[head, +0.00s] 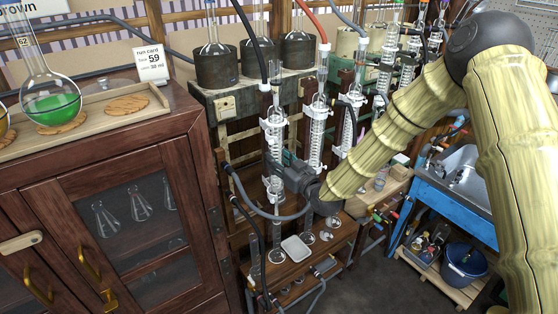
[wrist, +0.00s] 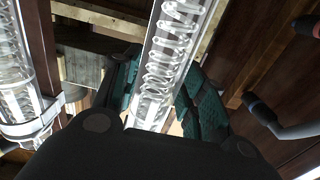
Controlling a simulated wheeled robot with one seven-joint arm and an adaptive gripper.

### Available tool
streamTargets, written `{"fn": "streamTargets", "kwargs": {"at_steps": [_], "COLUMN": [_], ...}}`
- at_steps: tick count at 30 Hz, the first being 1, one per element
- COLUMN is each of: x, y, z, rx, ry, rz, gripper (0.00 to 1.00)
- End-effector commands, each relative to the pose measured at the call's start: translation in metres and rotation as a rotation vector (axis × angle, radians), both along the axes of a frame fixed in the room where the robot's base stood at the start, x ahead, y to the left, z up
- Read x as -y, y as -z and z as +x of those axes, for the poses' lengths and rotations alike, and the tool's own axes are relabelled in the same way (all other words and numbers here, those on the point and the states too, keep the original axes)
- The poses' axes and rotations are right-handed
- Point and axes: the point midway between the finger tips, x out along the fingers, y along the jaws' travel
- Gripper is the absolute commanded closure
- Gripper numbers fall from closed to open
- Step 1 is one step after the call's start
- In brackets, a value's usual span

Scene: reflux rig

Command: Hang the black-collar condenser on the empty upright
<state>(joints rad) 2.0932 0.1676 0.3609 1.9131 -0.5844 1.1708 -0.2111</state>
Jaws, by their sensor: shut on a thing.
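My gripper (head: 288,170) reaches in from the right at the rig. In the wrist view my gripper (wrist: 155,100) is shut, with its teal-padded fingers on either side of a clear glass condenser (wrist: 170,55) with a coil inside. In the head view this looks like the left glass condenser (head: 274,142), partly hidden by the gripper. I cannot make out its collar colour. Another coil condenser (head: 318,125) stands just to the right, in white clamps. I cannot tell which upright is empty.
A dark wood cabinet (head: 110,190) stands at the left, bearing a flask of green liquid (head: 52,105). Black heating pots (head: 257,52) line the back shelf. A blue sink unit (head: 445,190) is at the right.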

Motion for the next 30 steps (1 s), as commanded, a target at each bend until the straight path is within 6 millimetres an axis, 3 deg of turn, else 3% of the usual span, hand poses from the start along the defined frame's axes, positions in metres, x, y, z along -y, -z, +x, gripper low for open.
{"fn": "streamTargets", "kwargs": {"at_steps": [2,3,6,20,30], "x": [0.0,0.0,0.0,0.005,0.037], "y": [0.002,0.002,0.002,0.002,0.002], "z": [-0.001,-0.001,-0.001,-0.006,-0.051], "rx": [-0.002,-0.002,-0.002,-0.004,-0.004], "ry": [-0.001,-0.001,-0.001,-0.001,0.0], "rz": [-0.002,-0.002,-0.002,-0.002,-0.001], "gripper": [0.91,0.53,0.35,0.33,0.33]}}
